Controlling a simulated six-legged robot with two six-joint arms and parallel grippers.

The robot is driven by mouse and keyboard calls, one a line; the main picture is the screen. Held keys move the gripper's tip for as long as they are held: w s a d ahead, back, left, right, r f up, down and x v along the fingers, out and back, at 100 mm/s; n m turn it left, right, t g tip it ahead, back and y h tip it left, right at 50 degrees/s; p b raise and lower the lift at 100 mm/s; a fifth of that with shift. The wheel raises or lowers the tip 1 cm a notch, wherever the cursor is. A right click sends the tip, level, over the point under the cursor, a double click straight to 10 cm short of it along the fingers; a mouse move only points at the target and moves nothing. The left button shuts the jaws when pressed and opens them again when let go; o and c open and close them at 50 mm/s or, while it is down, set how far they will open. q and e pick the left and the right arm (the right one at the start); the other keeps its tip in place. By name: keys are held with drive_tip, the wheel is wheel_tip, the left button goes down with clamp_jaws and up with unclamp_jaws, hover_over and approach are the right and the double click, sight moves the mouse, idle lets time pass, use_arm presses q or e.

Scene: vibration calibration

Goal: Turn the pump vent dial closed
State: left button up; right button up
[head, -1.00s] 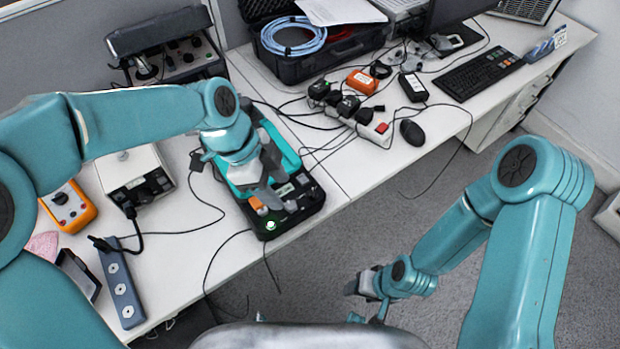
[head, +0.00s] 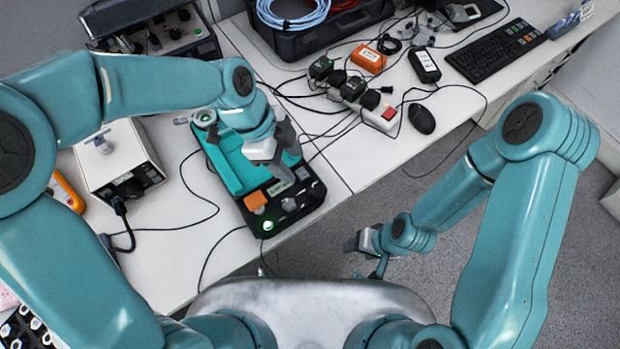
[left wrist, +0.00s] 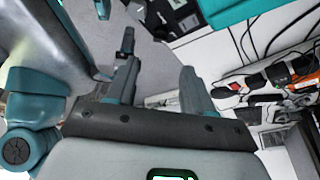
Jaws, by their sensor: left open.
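The pump unit is a teal and black case (head: 229,172) on the table's front edge in the head view. Its black panel holds an orange block (head: 256,200), small silver knobs (head: 289,204) and a lit green button (head: 267,225). I cannot tell which knob is the vent dial. My left gripper (head: 275,162) is above the far part of the panel and hides some of it. In the left wrist view its fingers (left wrist: 160,88) are apart with nothing between them; part of the case (left wrist: 226,10) shows beyond. My right gripper (head: 364,243) hangs over the floor, its jaws unclear.
A power strip with plugs (head: 378,115), an orange box (head: 368,59) and a mouse (head: 421,118) lie behind on the right. A white instrument box (head: 107,157) stands left of the pump. Cables cross the table around the case.

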sight(312, 188)
use_arm(q)
drive_tip(key=x, duration=1)
drive_tip(key=shift+f, duration=0.4)
drive_tip(key=shift+d+f, duration=0.1)
drive_tip(key=shift+d, duration=0.05)
clamp_jaws()
